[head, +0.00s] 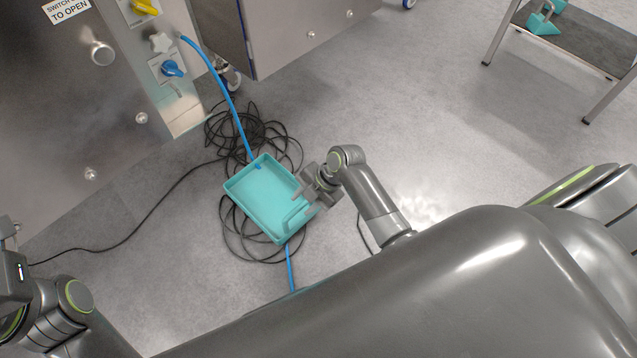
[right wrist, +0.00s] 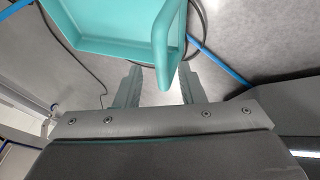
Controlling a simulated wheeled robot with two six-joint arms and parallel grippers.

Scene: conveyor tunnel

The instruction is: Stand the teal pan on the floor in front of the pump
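The teal pan (head: 262,190), a shallow rectangular tray with a raised handle, is low over the floor, above coiled black cables and a blue hose. I cannot tell whether its underside touches them. My right gripper (head: 313,188) is at the pan's right side by the handle. In the right wrist view its two fingers (right wrist: 158,92) are apart, with the handle (right wrist: 170,62) near and between their tips; gaps show beside it, and contact is unclear. My left gripper (head: 10,232) is partly visible at the left edge, away from the pan. I cannot identify the pump for certain.
A steel cabinet (head: 70,130) with yellow and blue knobs stands at left. A wheeled steel unit (head: 300,30) is at the top. Loose black cables (head: 240,130) and a blue hose (head: 228,95) cross the floor. A low table (head: 580,45) holds a teal object.

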